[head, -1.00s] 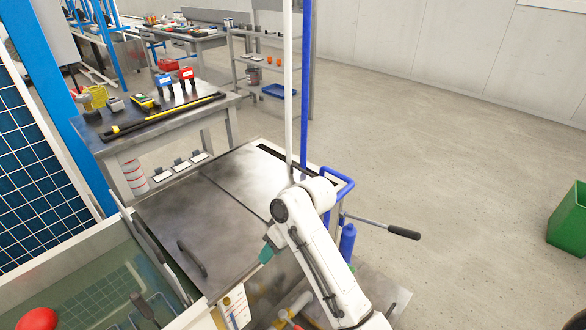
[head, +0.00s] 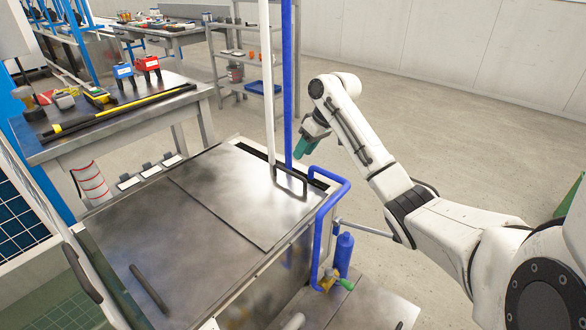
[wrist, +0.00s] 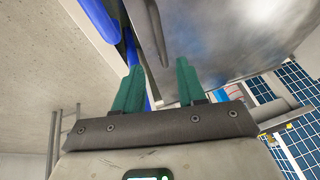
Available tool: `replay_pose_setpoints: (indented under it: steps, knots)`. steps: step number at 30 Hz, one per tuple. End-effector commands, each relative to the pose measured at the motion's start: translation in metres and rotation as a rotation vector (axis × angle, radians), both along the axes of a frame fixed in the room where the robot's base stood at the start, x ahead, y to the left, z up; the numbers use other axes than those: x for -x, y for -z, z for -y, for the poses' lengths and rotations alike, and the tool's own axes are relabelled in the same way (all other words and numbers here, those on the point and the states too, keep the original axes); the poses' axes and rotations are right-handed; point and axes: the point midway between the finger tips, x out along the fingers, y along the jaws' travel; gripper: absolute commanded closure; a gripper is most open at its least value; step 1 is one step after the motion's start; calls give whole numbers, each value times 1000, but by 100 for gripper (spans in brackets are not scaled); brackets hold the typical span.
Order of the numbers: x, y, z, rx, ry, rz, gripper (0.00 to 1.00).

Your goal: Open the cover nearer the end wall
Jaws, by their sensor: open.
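Two flat metal covers lie closed side by side on the tank bench in the head view. The farther cover (head: 225,195), on the back wall's side, has a dark loop handle (head: 291,180) near its right end. The nearer cover (head: 185,250) has a dark bar handle (head: 149,289). My gripper (head: 307,146) is beyond the farther cover's handle, past the blue upright pipe, with green fingers apart and empty. In the wrist view the open fingers (wrist: 158,87) point toward a dark handle bar (wrist: 156,32) beside a metal cover (wrist: 225,35), apart from it.
A blue upright pipe (head: 287,80) and a white one (head: 267,80) rise close to the farther handle. A tool table (head: 115,120) is at back left. Open floor lies behind.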

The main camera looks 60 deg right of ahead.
Motion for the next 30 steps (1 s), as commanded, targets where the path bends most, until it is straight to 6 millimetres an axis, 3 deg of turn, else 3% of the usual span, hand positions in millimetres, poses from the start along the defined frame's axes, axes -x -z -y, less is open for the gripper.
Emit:
replay_pose_setpoints:
  steps: [3, 12, 25, 30]
  knots:
    - [-9, 25, -2, -2, 0, -4, 60]
    - [-28, 63, -6, 0, 0, -2, 60]
    - [-32, 71, -7, 1, 0, 0, 60]
    - [-32, 71, -7, 1, 0, 0, 74]
